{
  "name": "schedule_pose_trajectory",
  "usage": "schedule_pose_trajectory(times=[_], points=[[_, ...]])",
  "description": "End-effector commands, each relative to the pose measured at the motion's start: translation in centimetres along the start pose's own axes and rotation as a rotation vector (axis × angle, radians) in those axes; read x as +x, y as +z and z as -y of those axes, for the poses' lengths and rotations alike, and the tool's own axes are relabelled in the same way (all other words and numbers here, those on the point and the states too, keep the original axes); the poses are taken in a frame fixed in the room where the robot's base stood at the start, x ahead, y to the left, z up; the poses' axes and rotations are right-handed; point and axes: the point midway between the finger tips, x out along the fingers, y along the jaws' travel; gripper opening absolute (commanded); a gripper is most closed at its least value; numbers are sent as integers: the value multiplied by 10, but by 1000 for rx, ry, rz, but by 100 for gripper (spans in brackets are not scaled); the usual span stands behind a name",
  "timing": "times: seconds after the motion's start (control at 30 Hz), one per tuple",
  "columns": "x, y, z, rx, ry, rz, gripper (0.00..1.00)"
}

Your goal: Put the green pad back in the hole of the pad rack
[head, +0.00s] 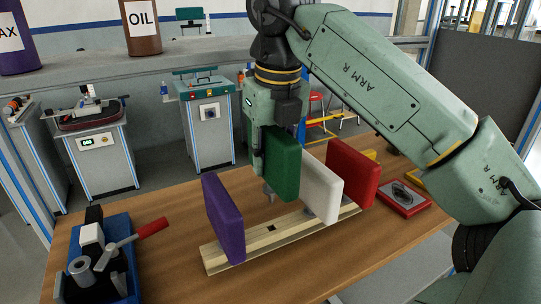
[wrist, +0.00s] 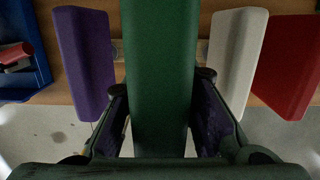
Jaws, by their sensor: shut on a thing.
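The green pad (head: 286,165) is upright in my gripper (head: 259,160), between the purple pad and the white pad. In the wrist view, the fingers of my gripper (wrist: 160,112) press on both sides of the green pad (wrist: 160,70). The pad rack (head: 225,254) is a pale wooden bar on the table. A dark square hole (head: 272,228) shows in its top, below and left of the green pad. A peg under the green pad hangs above the rack, apart from it. The purple pad (head: 223,217), white pad (head: 320,187) and red pad (head: 352,172) stand upright on the rack.
A blue tray (head: 130,262) with metal parts and a red-handled tool (head: 152,228) lies at the table's left. A red tray (head: 404,199) with a dark object is at the right. The wooden table (head: 350,255) is clear in front of the rack.

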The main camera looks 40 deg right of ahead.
Motion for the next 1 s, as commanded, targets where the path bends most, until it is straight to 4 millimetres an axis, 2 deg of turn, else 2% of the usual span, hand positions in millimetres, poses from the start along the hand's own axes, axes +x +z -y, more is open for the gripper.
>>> schedule_pose_trajectory(times=[0.6,1.0], points=[[52,-8,1,1,0,1,0],[54,-8,0,1,0,1,0]])
